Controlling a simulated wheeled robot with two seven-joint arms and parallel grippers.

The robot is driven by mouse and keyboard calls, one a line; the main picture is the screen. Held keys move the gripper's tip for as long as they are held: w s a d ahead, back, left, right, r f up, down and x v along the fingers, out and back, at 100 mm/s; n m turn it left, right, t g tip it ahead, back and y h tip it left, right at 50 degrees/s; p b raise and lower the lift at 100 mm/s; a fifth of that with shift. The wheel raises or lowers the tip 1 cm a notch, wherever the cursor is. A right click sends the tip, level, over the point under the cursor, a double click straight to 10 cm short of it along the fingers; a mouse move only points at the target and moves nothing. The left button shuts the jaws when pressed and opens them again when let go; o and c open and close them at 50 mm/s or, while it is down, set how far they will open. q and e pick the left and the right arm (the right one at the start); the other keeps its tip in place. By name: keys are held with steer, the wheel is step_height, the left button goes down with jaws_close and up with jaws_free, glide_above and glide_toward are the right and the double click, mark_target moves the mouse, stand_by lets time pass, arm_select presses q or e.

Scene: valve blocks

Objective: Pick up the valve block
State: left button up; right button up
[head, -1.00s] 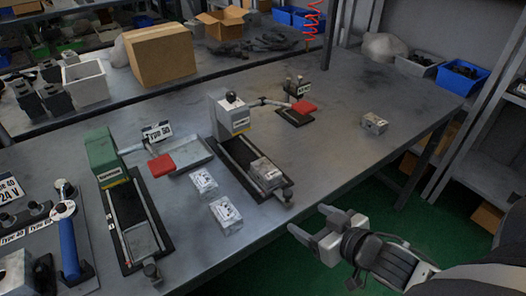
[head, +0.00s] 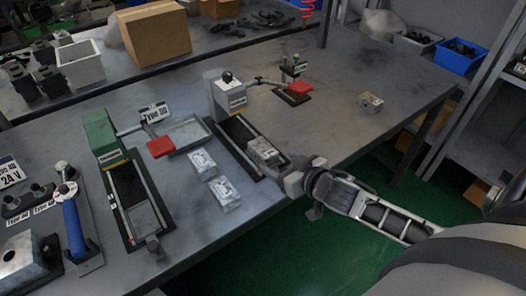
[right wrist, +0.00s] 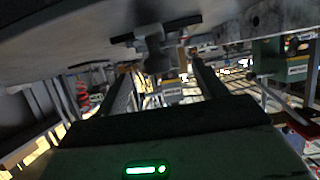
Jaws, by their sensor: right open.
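A silver-grey valve block (head: 263,150) sits on the black rail of the grey press fixture (head: 232,98) at the table's middle. Two more pale blocks lie flat on the table to its left, one behind (head: 201,161) and one in front (head: 226,193). Another block (head: 370,103) lies alone at the right. My right gripper (head: 297,174) is open, just right of the fixture's near end and close to the block there. In the right wrist view its two fingers (right wrist: 160,78) stand apart, with a dark fixture-like part above and between them. My left gripper is out of view.
A green press fixture (head: 102,140) with a red handle stands at the left, with a grey tray (head: 187,135) beside it. A small red-handled fixture (head: 293,90) stands farther back. The table's right part is mostly clear; its front edge is near my right gripper.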

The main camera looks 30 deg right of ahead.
mark_target(272, 157)
steer(key=x, duration=0.4)
steer(key=shift+a, duration=0.1)
steer(key=shift+r, duration=0.1)
steer(key=c, duration=1.3)
steer(key=shift+c, duration=0.2)
steer(key=shift+r, duration=0.1)
steer(key=shift+r, duration=0.25)
step_height(272, 157, up, 2)
steer(key=shift+r, duration=0.1)
steer(key=s+d+r, duration=0.8)
steer(key=s+r, duration=0.2)
steer(key=s, duration=0.1)
